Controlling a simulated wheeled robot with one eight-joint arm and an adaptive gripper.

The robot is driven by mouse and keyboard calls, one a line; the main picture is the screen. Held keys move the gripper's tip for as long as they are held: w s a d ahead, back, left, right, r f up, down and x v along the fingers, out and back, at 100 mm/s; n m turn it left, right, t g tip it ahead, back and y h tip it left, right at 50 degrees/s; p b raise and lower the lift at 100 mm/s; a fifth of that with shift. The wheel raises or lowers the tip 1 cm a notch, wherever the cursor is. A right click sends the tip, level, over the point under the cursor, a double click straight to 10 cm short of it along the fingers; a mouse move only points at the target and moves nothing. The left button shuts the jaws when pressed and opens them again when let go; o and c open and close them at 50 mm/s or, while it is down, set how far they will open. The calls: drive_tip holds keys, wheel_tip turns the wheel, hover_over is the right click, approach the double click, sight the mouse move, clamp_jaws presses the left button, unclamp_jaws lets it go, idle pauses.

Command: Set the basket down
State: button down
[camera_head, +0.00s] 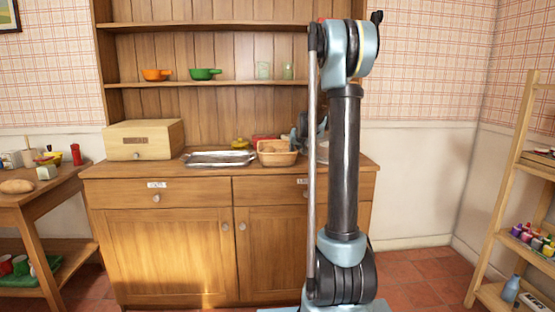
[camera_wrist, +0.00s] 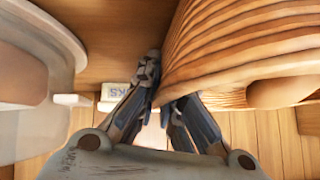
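The tan woven basket (camera_head: 277,158) is at the front of the wooden sideboard top (camera_head: 130,170), to the right of the metal tray. I cannot tell whether its base touches the wood. In the wrist view the basket's ribbed side (camera_wrist: 240,55) fills the upper right. My gripper (camera_wrist: 165,95) has a finger on each side of the basket's edge and looks shut on it. The right fingertip is hidden behind the basket. In the head view my gripper (camera_head: 301,138) is at the basket's right end, partly hidden by my arm.
A metal tray (camera_head: 219,158) lies left of the basket, with a wooden box (camera_head: 144,139) farther left. A yellow item (camera_head: 240,143) and a red item (camera_head: 265,138) stand behind. A pale grey rounded object (camera_wrist: 35,60), unclear, is at the left of the wrist view.

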idle(0.3)
wheel_tip(320, 180, up, 10)
drive_tip(key=shift+r, duration=0.1)
idle(0.5)
drive_tip(key=shift+a, duration=0.15)
